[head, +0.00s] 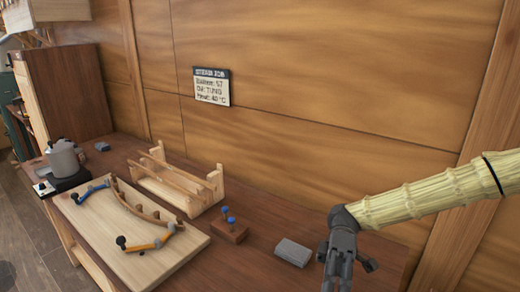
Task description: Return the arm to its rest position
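My arm (430,195) comes in from the right edge, in a pale yellow ribbed cover. It reaches left over the right part of the dark wooden bench. My dark grey gripper (340,268) hangs down from its end, to the right of a grey ribbed block. Its lower end runs to the bottom edge of the picture. I see nothing held in the part that shows, but I cannot tell whether the fingers are open or shut.
On the bench (262,268) lie the grey block (293,252), a small wooden block with blue-topped pegs (229,232), a wooden rack (185,190) and a pale board (95,222) with a curved wooden form and clamps. A kettle (64,158) stands far left. A wall (330,90) rises behind.

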